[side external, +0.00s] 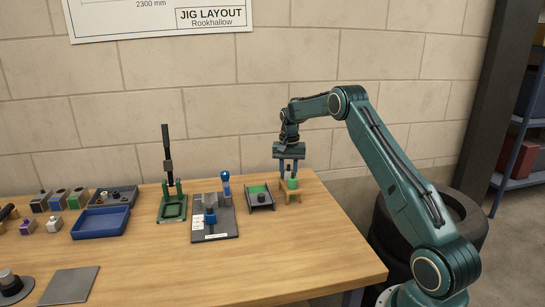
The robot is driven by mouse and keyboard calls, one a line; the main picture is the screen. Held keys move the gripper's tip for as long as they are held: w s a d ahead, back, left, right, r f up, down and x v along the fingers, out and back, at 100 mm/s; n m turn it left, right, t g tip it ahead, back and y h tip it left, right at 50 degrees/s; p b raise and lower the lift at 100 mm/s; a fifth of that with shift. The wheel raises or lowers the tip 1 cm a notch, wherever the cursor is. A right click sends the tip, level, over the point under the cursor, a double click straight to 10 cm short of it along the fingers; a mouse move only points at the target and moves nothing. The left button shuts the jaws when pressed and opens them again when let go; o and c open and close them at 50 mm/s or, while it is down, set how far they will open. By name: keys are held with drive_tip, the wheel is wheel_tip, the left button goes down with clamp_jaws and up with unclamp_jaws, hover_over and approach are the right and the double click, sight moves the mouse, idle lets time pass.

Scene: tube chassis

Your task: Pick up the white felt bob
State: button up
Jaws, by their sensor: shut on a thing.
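My gripper (290,174) points down over a small wooden stand (290,195) near the table's back right. Its fingers are shut around a small green piece (292,184) with a dark top. The piece is at the stand's top; I cannot tell whether it touches it. A small whitish block-like piece with a knob (53,226), possibly the white felt bob, stands at the far left beside a purple-topped one (31,227). It is far from my gripper.
A small dark tray with a green inside (260,189) holds a dark round piece left of the stand. Further left are a grey fixture plate (220,236), a green stand with a black upright (167,160) and a blue tray (100,222). The table's front right is clear.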

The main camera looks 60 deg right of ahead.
sight(286, 170)
drive_tip(key=shift+r, duration=0.1)
wheel_tip(286, 170, up, 20)
idle(0.8)
drive_tip(key=shift+w+f, duration=0.1)
drive_tip(key=shift+f, duration=0.1)
idle(0.5)
drive_tip(key=w+a+f+t+h, duration=0.1)
drive_tip(key=w+a+f+t, duration=0.2)
drive_tip(key=a+f, duration=0.6)
drive_tip(key=shift+w+a+f+t, duration=0.15)
drive_tip(key=shift+w+f+t, duration=0.25)
drive_tip(key=shift+w+f, duration=0.8)
drive_tip(key=shift+f, duration=0.1)
